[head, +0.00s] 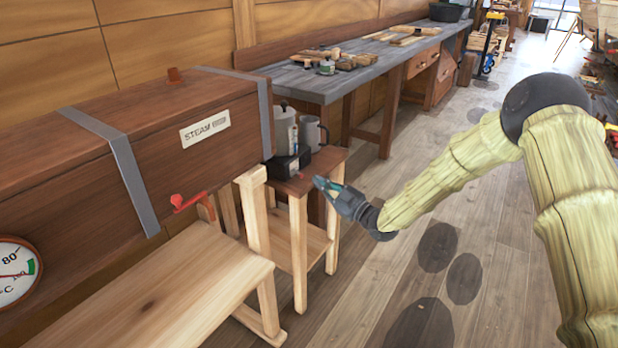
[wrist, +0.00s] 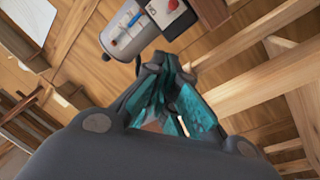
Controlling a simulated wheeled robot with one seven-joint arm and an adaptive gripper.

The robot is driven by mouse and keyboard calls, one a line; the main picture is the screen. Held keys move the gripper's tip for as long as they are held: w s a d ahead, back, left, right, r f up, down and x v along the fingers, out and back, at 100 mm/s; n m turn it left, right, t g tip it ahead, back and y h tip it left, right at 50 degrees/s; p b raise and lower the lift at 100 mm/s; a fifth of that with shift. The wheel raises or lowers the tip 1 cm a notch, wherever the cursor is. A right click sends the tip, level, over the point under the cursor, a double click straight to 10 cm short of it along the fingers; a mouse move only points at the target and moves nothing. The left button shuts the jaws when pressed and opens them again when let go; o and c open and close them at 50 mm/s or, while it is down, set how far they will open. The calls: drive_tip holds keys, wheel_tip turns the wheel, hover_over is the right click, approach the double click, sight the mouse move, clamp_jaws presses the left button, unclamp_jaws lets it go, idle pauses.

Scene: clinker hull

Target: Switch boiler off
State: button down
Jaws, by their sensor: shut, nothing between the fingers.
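The boiler appears to be the grey metal vessel (head: 284,128) on a small wooden stand (head: 298,186) at the end of the steam box. A black box (head: 286,166) sits at its foot, with a small red part near its right side. In the wrist view a grey body (wrist: 128,38) carries a pale panel with a blue lever, and beside it a dark unit (wrist: 172,14) shows a red spot on a white face. My gripper (head: 318,183) is shut and empty, just right of the stand's top. It also shows in the wrist view (wrist: 168,75), with its fingertips below the dark unit. Contact cannot be told.
A long wooden steam box (head: 120,150) with metal straps fills the left, above a wooden bench (head: 150,290). A grey jug (head: 312,132) stands behind the black box. A workbench (head: 345,75) with timber pieces runs along the wall.

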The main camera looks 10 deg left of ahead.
drive_tip(key=shift+v, duration=1.1)
drive_tip(key=shift+f, duration=0.25)
drive_tip(key=s+d+f+m+g+h+p, duration=0.25)
drive_tip(key=s+d+f+m+h, duration=0.3)
drive_tip(key=s+f, duration=0.6)
drive_tip(key=s+d+f+m+g+h+p, duration=0.2)
drive_tip(key=s+d+f+m+h+p, duration=0.3)
drive_tip(key=s+f, duration=0.7)
drive_tip(key=s+d+m+g+h+p, duration=0.1)
drive_tip(key=s+d, duration=0.4)
drive_tip(key=s, duration=0.5)
drive_tip(key=s+d+m+g+h+p, duration=0.1)
drive_tip(key=s+d, duration=0.4)
drive_tip(key=s, duration=0.6)
drive_tip(key=s+d+m+g+h+p, duration=0.1)
drive_tip(key=s+d+m+g+h, duration=0.2)
drive_tip(key=s, duration=0.8)
drive_tip(key=d+m+g, duration=0.2)
drive_tip(key=shift+s+d+r, duration=0.2)
drive_tip(key=shift+d+r, duration=0.05)
drive_tip(key=shift+d, duration=0.05)
